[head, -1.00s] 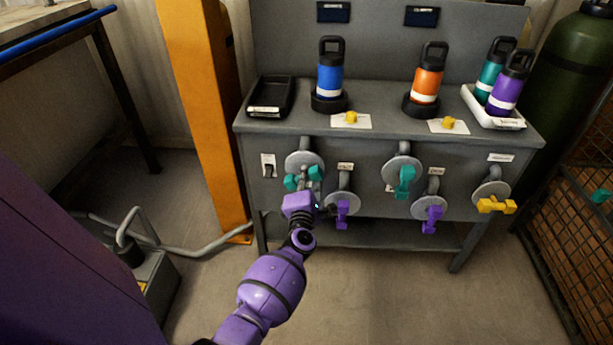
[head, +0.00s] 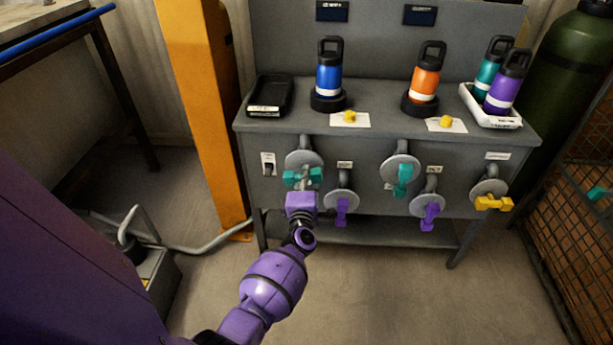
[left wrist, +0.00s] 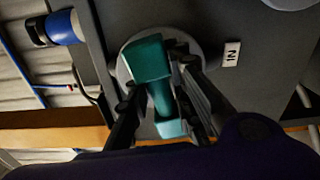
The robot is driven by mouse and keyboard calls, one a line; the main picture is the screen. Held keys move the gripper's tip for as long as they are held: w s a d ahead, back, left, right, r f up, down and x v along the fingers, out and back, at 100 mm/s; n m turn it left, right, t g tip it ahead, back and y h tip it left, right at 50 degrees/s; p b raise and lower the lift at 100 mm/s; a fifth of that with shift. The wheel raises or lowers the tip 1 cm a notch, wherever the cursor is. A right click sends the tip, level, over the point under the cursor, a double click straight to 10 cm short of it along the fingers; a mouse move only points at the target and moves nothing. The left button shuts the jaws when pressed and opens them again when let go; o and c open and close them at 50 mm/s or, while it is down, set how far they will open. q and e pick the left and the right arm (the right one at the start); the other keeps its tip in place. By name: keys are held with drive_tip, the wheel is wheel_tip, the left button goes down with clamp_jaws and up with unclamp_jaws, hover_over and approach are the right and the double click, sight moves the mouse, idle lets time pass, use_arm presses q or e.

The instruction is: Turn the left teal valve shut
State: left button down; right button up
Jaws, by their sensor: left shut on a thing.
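The left teal valve (head: 316,175) is on the front panel of the grey bench, below the blue bottle. Its teal handle lies roughly level in the head view, in front of a round grey plate. My left gripper (head: 302,184) is at this valve and shut on the handle, hiding its middle. In the left wrist view, the teal handle (left wrist: 152,62) sits between the two dark fingers (left wrist: 160,95), with the grey plate behind it. My right gripper is in neither view.
A purple valve (head: 342,207) is close to the right of my left gripper. Further right are another teal valve (head: 402,181), a second purple valve (head: 430,214) and a yellow valve (head: 493,202). An orange post (head: 203,120) stands left of the bench (head: 385,128).

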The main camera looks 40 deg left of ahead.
use_arm(q)
drive_tip(key=shift+a+r+m+p, duration=0.1)
drive_tip(key=shift+a+m+p, duration=0.2)
drive_tip(key=shift+m, duration=0.4)
idle(2.0)
drive_tip(key=c, duration=1.6)
unclamp_jaws()
drive_tip(key=shift+s, duration=0.1)
drive_tip(key=shift+c, duration=0.2)
drive_tip(key=shift+d, duration=0.1)
drive_tip(key=shift+d, duration=0.1)
drive_tip(key=shift+s+d, duration=0.15)
drive_tip(key=v, duration=1.1)
drive_tip(key=shift+s, duration=0.25)
drive_tip(key=shift+d, duration=0.15)
